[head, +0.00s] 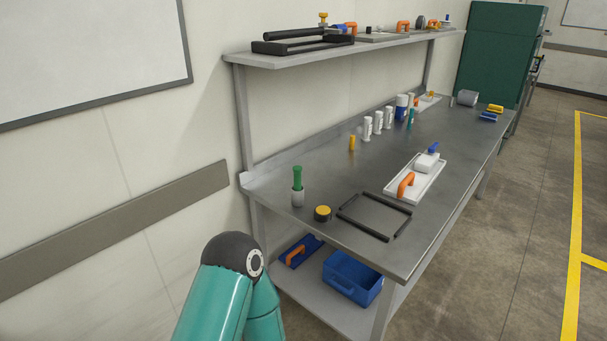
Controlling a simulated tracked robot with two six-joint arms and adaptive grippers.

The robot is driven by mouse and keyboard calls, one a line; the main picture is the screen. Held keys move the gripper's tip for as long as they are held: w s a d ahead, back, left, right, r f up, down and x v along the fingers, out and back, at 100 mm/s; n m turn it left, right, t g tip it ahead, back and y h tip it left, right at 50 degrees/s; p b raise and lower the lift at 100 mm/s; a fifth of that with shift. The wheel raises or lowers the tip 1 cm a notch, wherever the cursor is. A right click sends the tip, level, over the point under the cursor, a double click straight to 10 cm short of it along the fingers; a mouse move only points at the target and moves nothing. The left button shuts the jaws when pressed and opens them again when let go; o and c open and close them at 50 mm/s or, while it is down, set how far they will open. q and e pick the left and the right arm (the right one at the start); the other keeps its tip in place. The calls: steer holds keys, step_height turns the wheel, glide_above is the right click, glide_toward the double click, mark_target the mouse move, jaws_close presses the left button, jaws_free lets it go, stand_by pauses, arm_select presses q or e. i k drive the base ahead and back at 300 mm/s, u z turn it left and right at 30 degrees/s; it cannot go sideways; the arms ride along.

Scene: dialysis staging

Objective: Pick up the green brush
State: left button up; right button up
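The green brush (297,179) appears to be the upright item with a green handle near the left end of the steel workbench (330,175). Its lower part is light grey; I cannot tell whether that is the brush's own base or a cup holding it. A teal link of one of my arms shows at the bottom, left of the bench, below the brush and apart from it. Neither of my grippers is in view.
A yellow-topped dark round item (322,213) and a black open frame (376,217) lie right of the brush. A white tray (431,181) and several white bottles (377,122) stand farther back. A blue bin (352,278) sits on the lower shelf. An upper shelf (340,49) overhangs the back.

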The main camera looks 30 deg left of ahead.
mark_target(297, 169)
steer(key=u, duration=0.45)
steer(key=i, duration=1.2)
steer(key=u, duration=1.2)
steer(key=i, duration=0.45)
steer(key=u, duration=0.2)
steer(key=k, duration=0.9)
steer(key=u, duration=0.15)
steer(key=i, duration=0.9)
steer(key=z, duration=0.05)
